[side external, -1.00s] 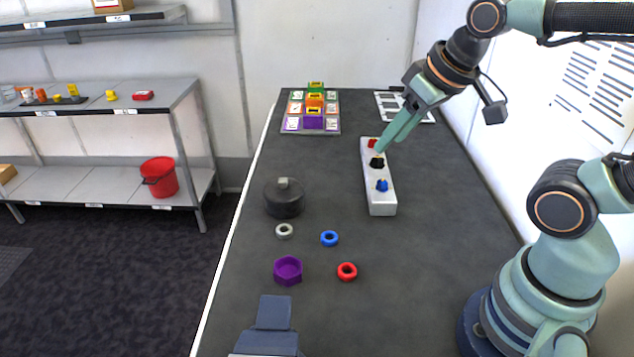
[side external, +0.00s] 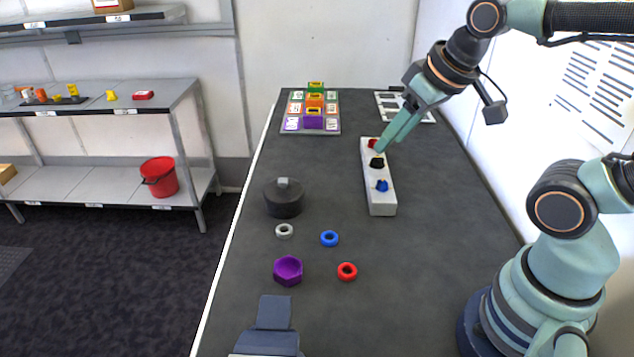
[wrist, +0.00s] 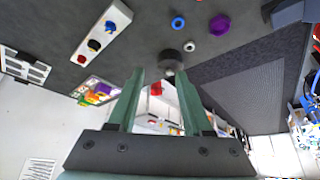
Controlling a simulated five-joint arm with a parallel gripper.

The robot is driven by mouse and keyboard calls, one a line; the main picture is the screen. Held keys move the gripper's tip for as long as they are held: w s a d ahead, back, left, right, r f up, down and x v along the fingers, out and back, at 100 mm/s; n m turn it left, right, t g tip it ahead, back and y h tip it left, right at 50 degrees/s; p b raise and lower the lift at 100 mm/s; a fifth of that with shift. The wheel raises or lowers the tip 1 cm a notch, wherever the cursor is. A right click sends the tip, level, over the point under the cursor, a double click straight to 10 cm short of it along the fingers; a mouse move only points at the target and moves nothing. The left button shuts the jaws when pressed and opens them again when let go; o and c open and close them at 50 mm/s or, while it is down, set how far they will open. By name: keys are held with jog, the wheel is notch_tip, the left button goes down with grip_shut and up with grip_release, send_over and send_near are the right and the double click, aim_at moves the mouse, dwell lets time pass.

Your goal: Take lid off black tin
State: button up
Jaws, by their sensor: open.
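The black tin (side external: 284,201) stands upright on the left part of the dark table, with its lid on. A small light grey knob (side external: 283,181) sits on top of the lid. The tin also shows in the wrist view (wrist: 171,56), beyond the fingertips. My gripper (side external: 379,150) is open and empty, high at the right, in line with the white block in the side view. It is well apart from the tin. In the wrist view my two green fingers (wrist: 157,76) are spread with nothing between them.
A white block (side external: 380,203) with red, black and blue knobs stands right of the tin. A grey ring (side external: 284,230), blue ring (side external: 329,238), red ring (side external: 347,271) and purple hex cup (side external: 288,270) lie nearer. A coloured card rack (side external: 310,128) is behind.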

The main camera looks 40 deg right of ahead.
jog(key=shift+o, duration=0.3)
jog(key=shift+o, duration=0.7)
